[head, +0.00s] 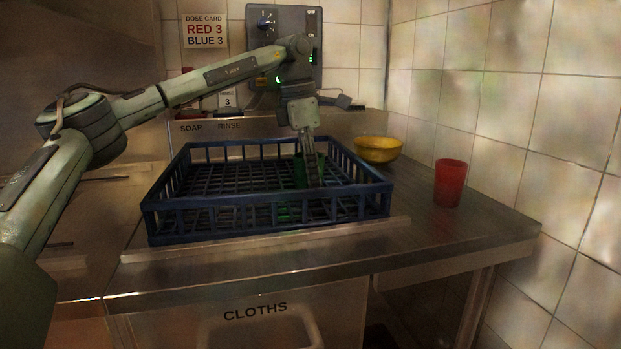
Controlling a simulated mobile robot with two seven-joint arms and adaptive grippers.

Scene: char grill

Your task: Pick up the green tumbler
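The green tumbler (299,173) is inside the blue crate (265,218), toward its right side. It is partly hidden behind my gripper and the crate's front bars. My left gripper (312,176) points down into the crate, right at the tumbler. A finger covers the middle of the tumbler, with green showing on both sides. I cannot tell whether the fingers are closed on it or only around or in front of it. My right gripper is not in view.
A red tumbler (450,183) and a yellow bowl (378,149) stand on the steel counter (425,225) right of the crate. A tiled wall (500,110) bounds the right side. A grey control box (285,22) hangs at the back. The front right counter is clear.

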